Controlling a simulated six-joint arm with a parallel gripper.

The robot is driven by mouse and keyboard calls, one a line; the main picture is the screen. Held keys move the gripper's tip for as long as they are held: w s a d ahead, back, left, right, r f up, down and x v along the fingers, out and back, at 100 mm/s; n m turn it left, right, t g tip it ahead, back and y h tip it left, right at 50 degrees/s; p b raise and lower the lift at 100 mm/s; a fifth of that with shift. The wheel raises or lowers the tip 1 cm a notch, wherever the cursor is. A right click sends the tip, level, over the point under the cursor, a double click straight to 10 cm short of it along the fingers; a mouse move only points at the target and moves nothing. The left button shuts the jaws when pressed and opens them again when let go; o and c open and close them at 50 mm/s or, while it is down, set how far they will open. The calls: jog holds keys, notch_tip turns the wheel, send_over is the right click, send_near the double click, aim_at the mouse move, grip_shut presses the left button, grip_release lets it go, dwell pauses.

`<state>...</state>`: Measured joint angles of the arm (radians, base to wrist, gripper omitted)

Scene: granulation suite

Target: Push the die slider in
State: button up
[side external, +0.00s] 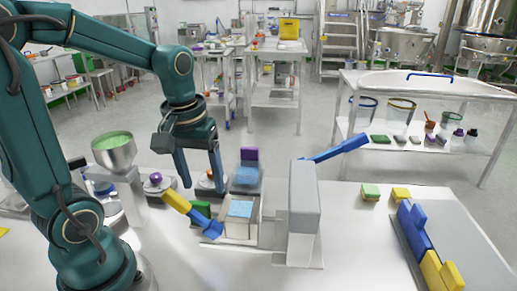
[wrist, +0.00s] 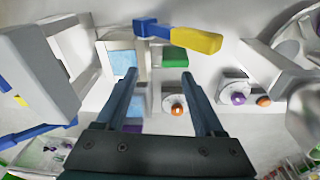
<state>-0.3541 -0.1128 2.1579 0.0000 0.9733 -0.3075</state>
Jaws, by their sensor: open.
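The die slider appears to be the grey piece (side external: 247,181) with a light blue top and an upright purple block (side external: 249,155) at its far end. It sits behind a pale tray (side external: 258,228) with a light blue square in it, beside the grey press (side external: 304,205). In the wrist view, the purple end (wrist: 133,128) is partly hidden by my left finger and gripper body. My gripper (side external: 202,188) is open and empty, left of the slider and above the table. It points down in the side view and also shows in the wrist view (wrist: 160,74).
A yellow-and-blue tool (side external: 178,203) lies left of the tray, near a green block (side external: 200,212). The press's blue lever (side external: 338,148) sticks out right. An orange-knobbed dial (wrist: 177,108) is close to my gripper. A funnel (side external: 114,152) stands left.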

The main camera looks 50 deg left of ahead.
aim_at(198, 202)
jog(key=shift+s+a+f+n+g, duration=0.1)
jog(key=shift+a+f+n+g, duration=0.5)
jog(key=shift+a+f, duration=0.4)
jog(key=shift+s+a+f, duration=0.1)
jog(key=shift+a+f, duration=0.1)
jog(key=shift+f, duration=2.65)
grip_shut()
